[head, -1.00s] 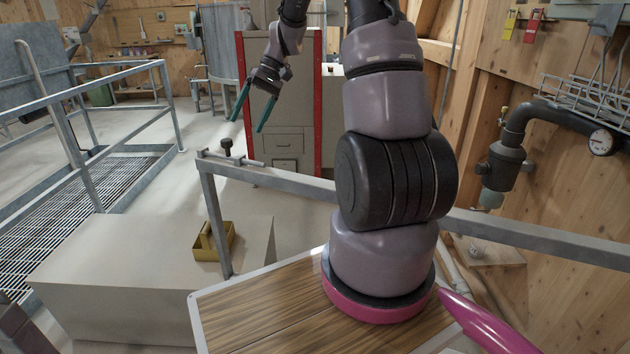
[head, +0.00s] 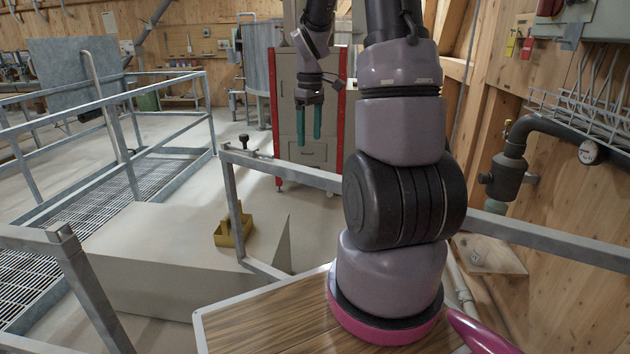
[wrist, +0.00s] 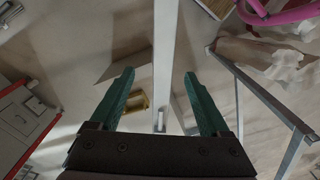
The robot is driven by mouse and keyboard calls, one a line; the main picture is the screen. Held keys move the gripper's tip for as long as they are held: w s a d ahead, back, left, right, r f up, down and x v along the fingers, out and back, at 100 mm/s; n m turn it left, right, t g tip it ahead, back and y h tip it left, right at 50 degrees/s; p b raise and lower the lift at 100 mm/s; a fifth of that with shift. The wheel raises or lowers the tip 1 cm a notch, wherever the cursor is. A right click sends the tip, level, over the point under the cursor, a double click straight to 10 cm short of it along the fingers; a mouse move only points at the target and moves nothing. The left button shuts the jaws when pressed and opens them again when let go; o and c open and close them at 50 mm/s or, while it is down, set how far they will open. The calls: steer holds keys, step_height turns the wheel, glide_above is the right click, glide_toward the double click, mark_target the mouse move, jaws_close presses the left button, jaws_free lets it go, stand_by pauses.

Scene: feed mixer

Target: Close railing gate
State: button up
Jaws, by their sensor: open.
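The railing gate (head: 235,205) is a grey metal frame. Its top rail runs from its left upright to the right behind my arm, and a black knob (head: 243,138) stands on a latch bar near that left end. My gripper (head: 309,138) is open and empty, its green fingers pointing down, above and beyond the rail in the head view. In the wrist view a pale rail (wrist: 166,45) runs between the open fingers of my gripper (wrist: 159,72); its depth relative to the fingertips is unclear. My arm hides part of the gate.
A grey railing post (head: 75,280) stands at the near left, apart from the gate's upright. A grey block (head: 165,260) and a yellow tray (head: 222,238) lie between them. A red-edged cabinet (head: 290,130) stands behind my gripper. Pipes (head: 510,170) are at right.

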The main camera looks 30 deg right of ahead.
mark_target(312, 169)
steer(key=shift+s+d+f+n, duration=0.25)
steer(key=shift+s+f+n, duration=0.05)
steer(key=shift+s+f, duration=0.2)
step_height(312, 169, down, 10)
steer(key=shift+f, duration=0.1)
steer(key=shift+w, duration=0.1)
jaws_close()
stand_by(1.3)
